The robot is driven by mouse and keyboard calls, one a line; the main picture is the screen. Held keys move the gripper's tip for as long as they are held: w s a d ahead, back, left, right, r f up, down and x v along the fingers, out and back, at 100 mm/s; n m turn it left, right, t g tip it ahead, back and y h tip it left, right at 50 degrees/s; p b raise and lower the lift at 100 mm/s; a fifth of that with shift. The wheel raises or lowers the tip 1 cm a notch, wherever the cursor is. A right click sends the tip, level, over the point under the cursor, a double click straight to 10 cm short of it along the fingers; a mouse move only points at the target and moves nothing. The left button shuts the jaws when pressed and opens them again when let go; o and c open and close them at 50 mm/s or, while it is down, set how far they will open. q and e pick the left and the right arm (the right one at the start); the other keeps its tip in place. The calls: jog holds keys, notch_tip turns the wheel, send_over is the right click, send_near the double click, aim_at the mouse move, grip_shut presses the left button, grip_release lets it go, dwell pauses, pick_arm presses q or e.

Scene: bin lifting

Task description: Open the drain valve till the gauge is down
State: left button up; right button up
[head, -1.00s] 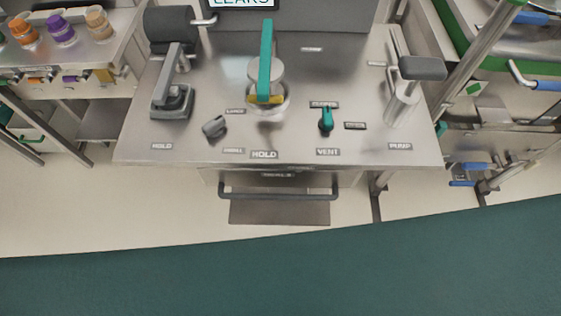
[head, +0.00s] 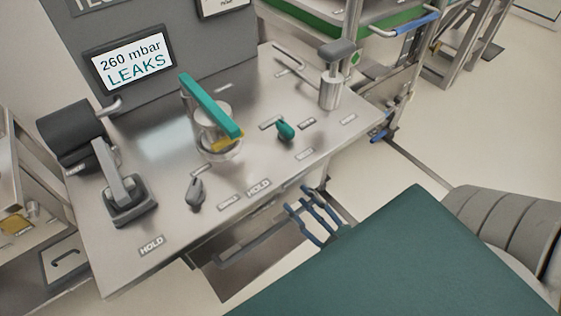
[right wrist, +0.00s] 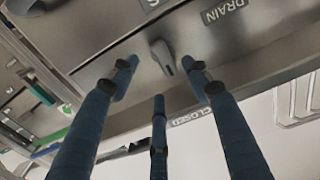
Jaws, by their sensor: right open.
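The gauge screen (head: 133,65) reads 260 mbar over the word LEAKS. A grey knob (head: 195,192) stands on the steel bench top, left of the HOLD label. My right gripper (head: 306,204), with blue fingers, is open and empty in front of the bench's front edge, right of this knob. In the right wrist view, the open fingers (right wrist: 160,80) spread around the line to a small grey knob (right wrist: 163,57), apart from it. A DRAIN label (right wrist: 222,11) and a CLOSED label (right wrist: 190,118) are near that knob. My left gripper is not in view.
A tall green lever (head: 210,105) stands mid-bench, with a green knob (head: 285,131) to its right. A grey clamp-like handle (head: 124,185) is at left and a pump handle (head: 336,53) at far right. A bar handle (head: 250,248) sticks out below the front edge.

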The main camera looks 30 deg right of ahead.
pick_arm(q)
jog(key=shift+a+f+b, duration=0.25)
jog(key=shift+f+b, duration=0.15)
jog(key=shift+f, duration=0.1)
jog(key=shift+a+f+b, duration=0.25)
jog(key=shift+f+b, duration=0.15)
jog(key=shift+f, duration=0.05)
pick_arm(e)
jog(key=w, duration=0.8)
jog(key=shift+w+a, duration=0.1)
jog(key=shift+a, duration=0.3)
jog(key=c, duration=0.9)
